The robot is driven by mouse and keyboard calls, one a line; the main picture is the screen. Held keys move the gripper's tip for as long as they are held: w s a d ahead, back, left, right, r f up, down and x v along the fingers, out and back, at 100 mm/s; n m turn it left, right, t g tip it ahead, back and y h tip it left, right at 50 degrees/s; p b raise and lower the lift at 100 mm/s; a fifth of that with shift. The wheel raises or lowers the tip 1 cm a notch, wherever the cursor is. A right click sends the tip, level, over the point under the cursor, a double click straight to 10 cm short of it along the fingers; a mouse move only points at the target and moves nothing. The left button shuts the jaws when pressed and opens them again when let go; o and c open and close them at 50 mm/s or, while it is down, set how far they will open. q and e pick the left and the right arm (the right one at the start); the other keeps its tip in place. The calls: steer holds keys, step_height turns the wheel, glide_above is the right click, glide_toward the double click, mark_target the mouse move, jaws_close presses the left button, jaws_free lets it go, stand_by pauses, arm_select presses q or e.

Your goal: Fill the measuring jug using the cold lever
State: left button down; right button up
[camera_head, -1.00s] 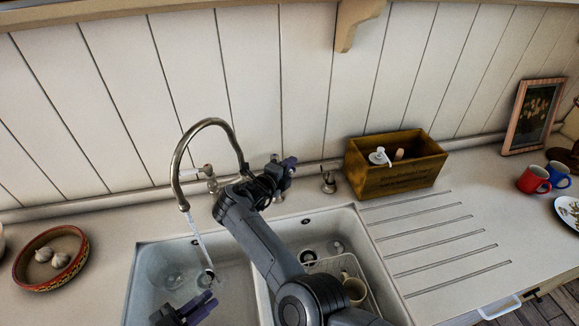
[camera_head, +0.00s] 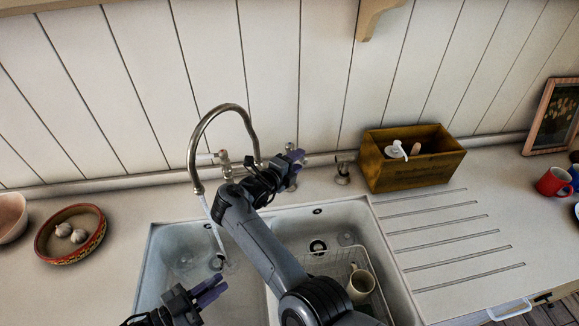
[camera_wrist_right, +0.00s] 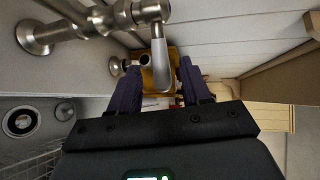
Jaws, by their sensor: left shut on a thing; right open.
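Water runs in a thin stream from the curved spout (camera_head: 225,108) into the left sink basin (camera_head: 160,262). My left gripper (camera_head: 212,290) is low over this basin, below and close to the stream. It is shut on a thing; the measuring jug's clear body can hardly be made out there. My right gripper (camera_head: 297,158) is open at the tap's right side. The left tap handle (camera_head: 207,157) is in view.
A wire rack with a cream mug (camera_head: 360,285) stands in the right basin. A wooden box (camera_head: 412,170) with a white pump top is behind the grooved drainboard (camera_head: 450,235). A bowl of garlic (camera_head: 70,255) is at left. A red mug (camera_head: 552,182) is at far right.

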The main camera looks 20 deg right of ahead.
steer(key=shift+v, duration=1.75)
arm_select(q)
steer(key=shift+w+d, duration=0.1)
steer(key=w+d, duration=0.5)
steer(key=w, duration=0.3)
steer(key=shift+w, duration=0.15)
steer(key=shift+a, duration=0.1)
stand_by(2.2)
steer(key=s+a, duration=0.1)
steer(key=s, duration=0.2)
steer(key=s+a, duration=0.4)
steer(key=s, duration=0.1)
steer(key=shift+s, duration=0.3)
steer(key=shift+r, duration=0.1)
arm_select(e)
steer(key=shift+c, duration=0.2)
